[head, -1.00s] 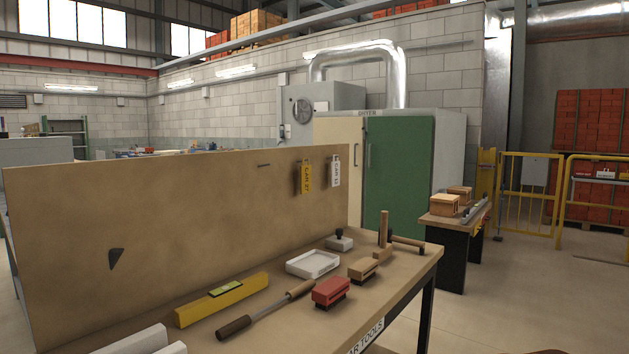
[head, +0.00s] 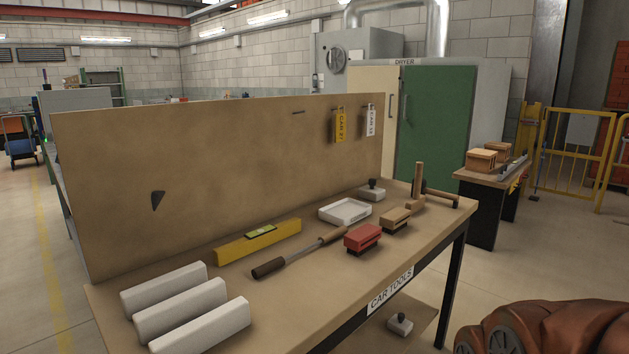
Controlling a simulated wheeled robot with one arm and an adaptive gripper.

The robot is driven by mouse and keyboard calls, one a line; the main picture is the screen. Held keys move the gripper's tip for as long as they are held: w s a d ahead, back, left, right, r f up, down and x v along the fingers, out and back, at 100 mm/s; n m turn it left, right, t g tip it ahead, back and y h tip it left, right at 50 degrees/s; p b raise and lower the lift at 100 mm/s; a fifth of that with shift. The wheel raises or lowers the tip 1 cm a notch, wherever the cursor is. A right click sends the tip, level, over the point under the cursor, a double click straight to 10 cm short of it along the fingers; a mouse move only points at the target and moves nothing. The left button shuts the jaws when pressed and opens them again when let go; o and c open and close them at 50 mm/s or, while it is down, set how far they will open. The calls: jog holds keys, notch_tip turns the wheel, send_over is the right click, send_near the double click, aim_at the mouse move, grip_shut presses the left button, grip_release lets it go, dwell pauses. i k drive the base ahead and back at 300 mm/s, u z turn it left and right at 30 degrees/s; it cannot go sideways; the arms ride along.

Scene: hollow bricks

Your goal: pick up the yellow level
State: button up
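The yellow level (head: 258,242) lies on the car tools bench (head: 300,295), near the foot of the upright brown board. It is a long yellow bar with a green vial window on top. Nothing covers it. A long tool with wooden handles (head: 300,251) lies just in front and to the right of it. My gripper is not in view.
Several white blocks (head: 190,306) lie left of the level. A white tray (head: 345,211), a red-topped block (head: 362,237), wooden brushes (head: 396,218) and a hammer (head: 420,190) lie to the right. The brown board (head: 230,165) closes the bench's back. A reddish-brown object (head: 550,330) fills the lower right corner.

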aim_at(259, 238)
jog(key=z, duration=0.7)
jog(key=i, duration=0.9)
jog(key=u, duration=2.2)
